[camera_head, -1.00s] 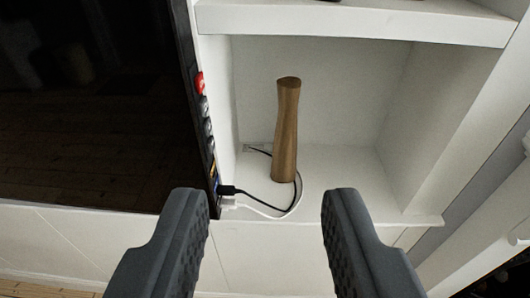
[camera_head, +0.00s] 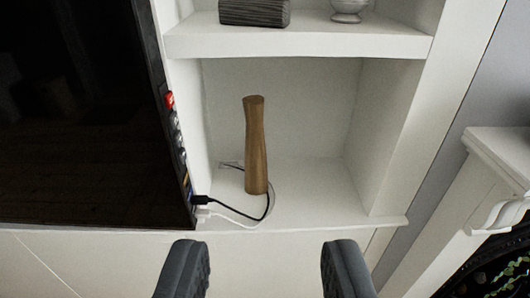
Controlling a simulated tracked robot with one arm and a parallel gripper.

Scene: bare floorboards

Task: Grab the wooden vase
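The wooden vase (camera_head: 256,150) is a tall, slim brown cylinder, slightly narrowed in the middle. It stands upright in a white shelf compartment, left of the compartment's centre. My gripper (camera_head: 265,268) is open and empty, its two dark fingers wide apart at the bottom of the view. The vase shows above and between the fingers, beyond their tips and apart from them. Nothing hides the vase.
A large dark screen (camera_head: 75,110) with coloured plugs on its edge stands at left. Black and white cables (camera_head: 235,213) run around the vase's base. A shelf board (camera_head: 300,42) above holds a dark ribbed box (camera_head: 254,12) and a silvery cup (camera_head: 348,10). A white mantel (camera_head: 500,150) is at right.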

